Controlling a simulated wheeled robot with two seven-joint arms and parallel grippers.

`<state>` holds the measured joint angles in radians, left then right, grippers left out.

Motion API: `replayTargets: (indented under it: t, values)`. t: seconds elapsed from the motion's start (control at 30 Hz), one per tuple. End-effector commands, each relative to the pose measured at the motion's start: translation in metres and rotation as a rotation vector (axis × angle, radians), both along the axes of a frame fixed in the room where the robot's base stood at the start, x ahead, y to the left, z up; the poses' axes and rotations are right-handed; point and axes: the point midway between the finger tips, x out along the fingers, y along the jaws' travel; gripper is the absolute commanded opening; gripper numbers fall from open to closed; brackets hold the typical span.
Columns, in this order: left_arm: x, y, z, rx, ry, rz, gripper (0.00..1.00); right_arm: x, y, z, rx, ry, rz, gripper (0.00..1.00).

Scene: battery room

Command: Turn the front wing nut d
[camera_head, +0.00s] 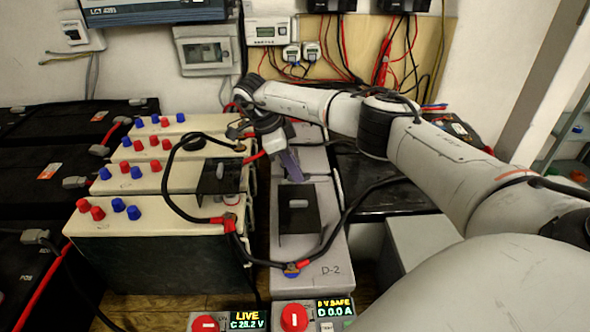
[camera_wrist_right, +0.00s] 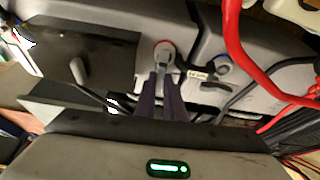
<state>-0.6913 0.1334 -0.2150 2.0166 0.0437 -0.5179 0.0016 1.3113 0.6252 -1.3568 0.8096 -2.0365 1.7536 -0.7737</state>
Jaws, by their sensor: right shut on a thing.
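My right gripper (camera_head: 290,168) reaches down over the far end of the grey battery block marked D-2 (camera_head: 322,250). In the right wrist view its purple fingers (camera_wrist_right: 163,82) are shut on a grey wing nut (camera_wrist_right: 163,56) with a red ring around its base. The nut looks seated on the grey casing; the head view hides it behind the fingers. A second terminal (camera_wrist_right: 222,64) with a blue ring and a dark wing nut sits just right of it. At the near end of D-2 is a terminal with red and blue parts (camera_head: 291,270). My left gripper is not in view.
A black cover (camera_head: 299,222) with a grey handle stands on D-2. Cream battery blocks (camera_head: 145,217) with red and blue caps stand to the left. A thick red cable (camera_wrist_right: 234,40) passes right of the fingers. A black cable (camera_head: 349,215) loops beside D-2.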

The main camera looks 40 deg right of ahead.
Motion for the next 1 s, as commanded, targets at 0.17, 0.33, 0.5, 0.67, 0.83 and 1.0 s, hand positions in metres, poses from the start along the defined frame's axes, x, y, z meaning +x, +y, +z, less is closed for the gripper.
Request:
replayTargets:
  t: [0.17, 0.33, 0.5, 0.67, 0.83, 1.0]
  values:
    - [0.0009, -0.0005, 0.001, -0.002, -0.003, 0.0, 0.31, 0.0008, 0.0002, 0.0004, 0.001, 0.0, -0.056, 0.0]
    - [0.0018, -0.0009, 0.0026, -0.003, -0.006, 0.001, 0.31, 0.0009, -0.0002, 0.0006, 0.001, -0.001, -0.077, 0.0]
    - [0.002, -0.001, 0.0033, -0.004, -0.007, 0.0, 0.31, 0.0009, -0.0005, 0.0007, 0.001, -0.001, -0.081, 0.0]
    - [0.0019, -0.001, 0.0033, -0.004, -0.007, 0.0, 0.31, 0.0009, -0.0005, 0.0007, 0.001, -0.001, -0.081, 0.0]
    - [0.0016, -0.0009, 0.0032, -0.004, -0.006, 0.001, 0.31, 0.001, -0.0005, 0.0006, 0.0, -0.001, -0.081, 0.17]
    - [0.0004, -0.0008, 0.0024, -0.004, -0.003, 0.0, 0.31, 0.0008, -0.0005, 0.0004, 0.0, -0.001, -0.08, 0.17]
